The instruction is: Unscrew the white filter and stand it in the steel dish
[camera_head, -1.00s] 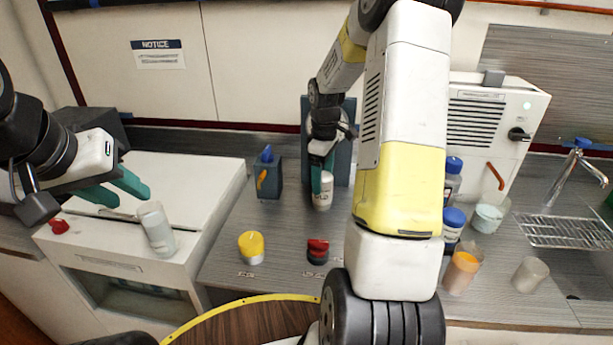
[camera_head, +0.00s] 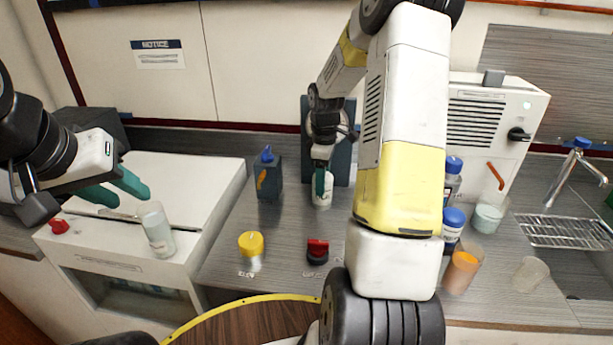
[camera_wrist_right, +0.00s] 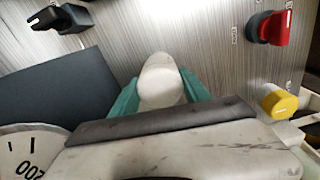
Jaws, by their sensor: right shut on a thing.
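The white filter (camera_head: 322,200) is a small pale cylinder below the dark upright housing at the back of the counter. My right gripper (camera_head: 322,182), with teal fingers, is shut on it from above. In the right wrist view the filter (camera_wrist_right: 160,82) sits between the two teal fingers. Whether it still touches its mount cannot be told. My left gripper (camera_head: 130,195) is open over the white cabinet at left, with a frosted clear cylinder (camera_head: 157,232) just to the right of its fingertips. I cannot pick out the steel dish with certainty; my right arm hides part of the counter.
A yellow knob (camera_head: 251,244) and a red knob (camera_head: 317,250) are near the counter front. A blue-topped block (camera_head: 267,180) stands left of the filter. Blue-capped bottles (camera_head: 453,225), cups and a beaker (camera_head: 463,270) stand right of my arm, before a sink rack (camera_head: 560,232).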

